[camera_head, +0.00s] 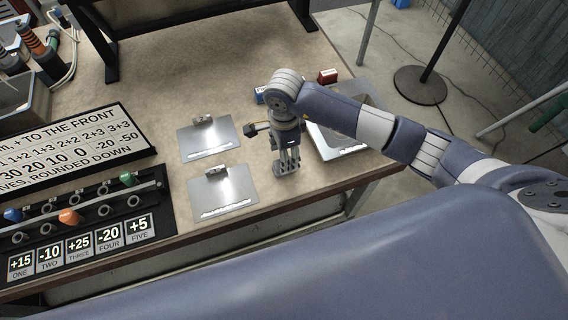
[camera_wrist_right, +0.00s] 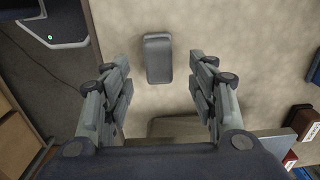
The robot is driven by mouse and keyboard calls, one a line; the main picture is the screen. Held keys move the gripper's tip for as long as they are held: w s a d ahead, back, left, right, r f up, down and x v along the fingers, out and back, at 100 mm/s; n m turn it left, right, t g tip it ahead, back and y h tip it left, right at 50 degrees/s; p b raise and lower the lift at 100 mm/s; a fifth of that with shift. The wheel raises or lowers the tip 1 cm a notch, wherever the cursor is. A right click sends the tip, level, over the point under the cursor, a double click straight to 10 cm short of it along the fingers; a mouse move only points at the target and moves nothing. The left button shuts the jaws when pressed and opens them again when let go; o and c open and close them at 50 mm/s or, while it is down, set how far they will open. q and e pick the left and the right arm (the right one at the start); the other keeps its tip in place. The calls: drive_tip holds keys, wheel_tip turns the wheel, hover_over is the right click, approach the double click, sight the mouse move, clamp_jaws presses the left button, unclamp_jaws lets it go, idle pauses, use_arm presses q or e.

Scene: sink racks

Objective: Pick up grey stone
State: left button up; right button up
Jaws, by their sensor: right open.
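The grey stone (camera_wrist_right: 157,58) is a dark, elongated block with rounded corners. In the right wrist view it lies on the tan tabletop, near the table edge at left. My right gripper (camera_wrist_right: 160,66) is open, with its fingers on either side of the stone in that view and gaps on both sides; I cannot tell the remaining height. In the head view my right gripper (camera_head: 287,161) points down over the table near its front edge. I cannot make out the stone there. My left gripper is not in view.
Two metal plates (camera_head: 209,139) lie left of the right gripper, and a metal tray (camera_head: 338,145) lies right of it. A blue box (camera_head: 260,95) and a red box (camera_head: 327,76) stand behind. A lettered sign (camera_head: 75,145) and peg rack (camera_head: 82,220) fill the left.

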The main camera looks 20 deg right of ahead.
wheel_tip(320, 180, down, 4)
drive_tip(key=shift+s+a+r+p, duration=0.1)
drive_tip(key=shift+s+r+p, duration=0.1)
drive_tip(key=shift+p, duration=0.55)
drive_tip(key=shift+w+f, duration=0.1)
drive_tip(key=shift+f, duration=0.6)
drive_tip(key=c, duration=1.2)
